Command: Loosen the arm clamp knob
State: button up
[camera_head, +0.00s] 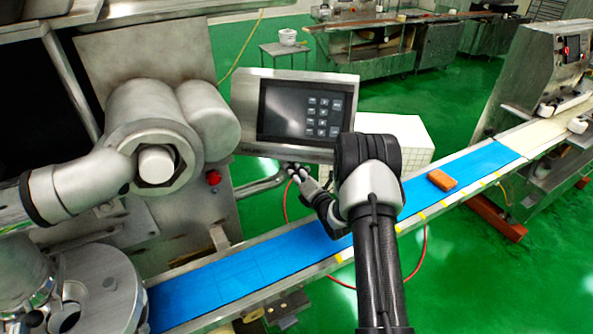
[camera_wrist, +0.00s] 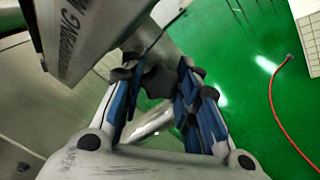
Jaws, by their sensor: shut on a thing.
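My gripper (camera_head: 297,174) is beneath the control panel (camera_head: 305,115), beside the metal support arm (camera_head: 262,186). In the wrist view, the two blue-padded fingers of my gripper (camera_wrist: 158,76) are shut on a dark lobed part, the arm clamp knob (camera_wrist: 160,83). The knob sits against the grey support arm (camera_wrist: 144,38) and shows only partly between the fingertips. In the head view I cannot make out the knob apart from my fingers.
A blue conveyor belt (camera_head: 220,279) runs below my arm, with an orange block (camera_head: 441,180) on it. The machine body (camera_head: 150,60) stands close at left. A white box (camera_head: 405,130) is behind my arm. A red hose (camera_wrist: 277,112) lies on the green floor.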

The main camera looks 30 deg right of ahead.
dwell(0.3)
jog(key=o, duration=1.1)
jog(key=s, duration=1.2)
jog(key=shift+d, duration=0.2)
